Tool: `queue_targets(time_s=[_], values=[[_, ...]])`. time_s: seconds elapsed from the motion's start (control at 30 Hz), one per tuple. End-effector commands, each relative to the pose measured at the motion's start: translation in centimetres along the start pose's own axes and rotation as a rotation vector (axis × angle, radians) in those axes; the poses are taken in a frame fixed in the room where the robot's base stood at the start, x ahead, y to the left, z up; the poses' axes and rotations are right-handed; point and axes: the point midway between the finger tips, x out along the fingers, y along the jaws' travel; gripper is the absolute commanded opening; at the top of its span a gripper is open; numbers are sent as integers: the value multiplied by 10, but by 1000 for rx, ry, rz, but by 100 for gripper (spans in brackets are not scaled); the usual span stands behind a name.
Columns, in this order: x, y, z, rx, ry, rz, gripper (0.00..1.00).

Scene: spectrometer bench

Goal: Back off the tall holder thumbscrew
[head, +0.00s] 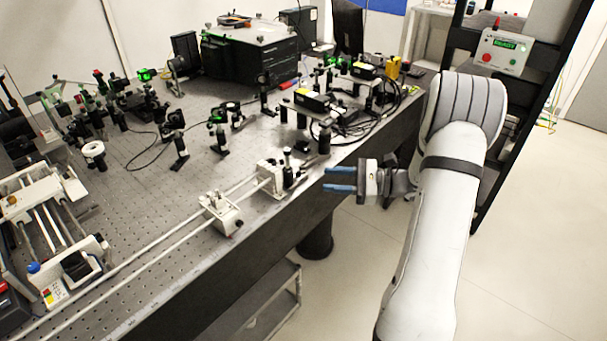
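Two holders sit on the twin-rod rail along the front of the bench. The right one is a pale block (267,176) with upright dark parts (288,158) beside it, and it looks the taller. The left one is a lower pale block (221,214). The thumbscrew is too small to make out for certain on either. My gripper (326,179) is to the right of the right holder, near the bench's front edge, pointing left. Its two blue fingers are apart with nothing between them. It touches neither holder.
The perforated bench (190,190) carries several optics mounts behind the rail. Black boxes (312,101) and looped cables stand behind my gripper. A white framed device (45,205) is at the left. A dark rack with a green-lit panel (503,52) stands right.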

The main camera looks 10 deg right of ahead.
Motion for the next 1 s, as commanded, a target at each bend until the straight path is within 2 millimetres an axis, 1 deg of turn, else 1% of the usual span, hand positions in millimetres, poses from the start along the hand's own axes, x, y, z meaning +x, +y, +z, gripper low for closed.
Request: queue_targets(time_s=[0.07,0.17,0.5,0.63,0.77,1.0], values=[[-5,-6,-5,14,-18,-34,37],[-1,-9,-6,19,-26,-47,37],[52,-10,-4,19,-26,-43,37],[66,-11,-4,18,-25,-44,37],[71,-11,-5,18,-25,-45,37],[72,-11,-5,18,-25,-45,36]])
